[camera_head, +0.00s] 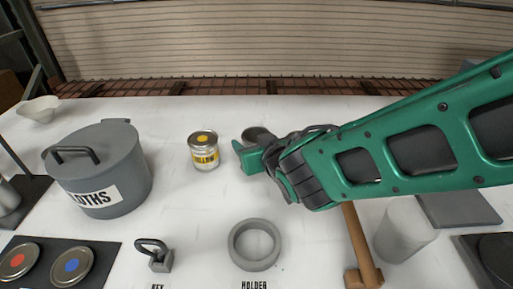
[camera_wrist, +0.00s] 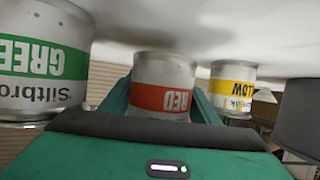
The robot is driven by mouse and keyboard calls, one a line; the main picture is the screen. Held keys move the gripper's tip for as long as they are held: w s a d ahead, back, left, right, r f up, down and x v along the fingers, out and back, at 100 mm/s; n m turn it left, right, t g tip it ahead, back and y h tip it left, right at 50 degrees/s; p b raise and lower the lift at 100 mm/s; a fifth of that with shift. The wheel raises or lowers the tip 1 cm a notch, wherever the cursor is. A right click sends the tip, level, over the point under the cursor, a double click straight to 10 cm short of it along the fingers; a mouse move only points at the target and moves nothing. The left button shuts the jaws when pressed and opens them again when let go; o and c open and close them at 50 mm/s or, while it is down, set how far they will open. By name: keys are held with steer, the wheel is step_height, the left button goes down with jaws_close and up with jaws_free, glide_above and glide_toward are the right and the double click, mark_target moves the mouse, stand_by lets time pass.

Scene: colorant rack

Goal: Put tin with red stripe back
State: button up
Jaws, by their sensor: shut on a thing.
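My gripper (camera_head: 250,150) is shut on the tin with the red stripe (camera_wrist: 162,88), which sits between the green fingers in the wrist view. That view is upside down, with the white table at the top. In the head view only the grey top of this tin (camera_head: 258,134) shows behind the gripper. I cannot tell whether it touches the table. A dark panel (camera_head: 98,248) at the lower left has two round pieces, one with a red centre (camera_head: 18,261) and one with a blue centre (camera_head: 72,265).
A yellow-striped tin (camera_head: 204,152) stands left of my gripper. A green-striped tin (camera_wrist: 45,60) is close by in the wrist view. A grey lidded pot (camera_head: 100,175) stands at left. A grey ring (camera_head: 254,245), a padlock-like block (camera_head: 155,256) and a mallet (camera_head: 360,245) lie in front.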

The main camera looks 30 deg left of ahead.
steer(key=shift+f, duration=0.9)
steer(key=o, duration=1.3)
steer(key=shift+c, duration=0.2)
steer(key=shift+s+d+r, duration=0.15)
steer(key=shift+d+r, duration=0.05)
steer(key=shift+d, duration=0.05)
steer(key=v, duration=1.1)
steer(key=shift+s+d, duration=0.15)
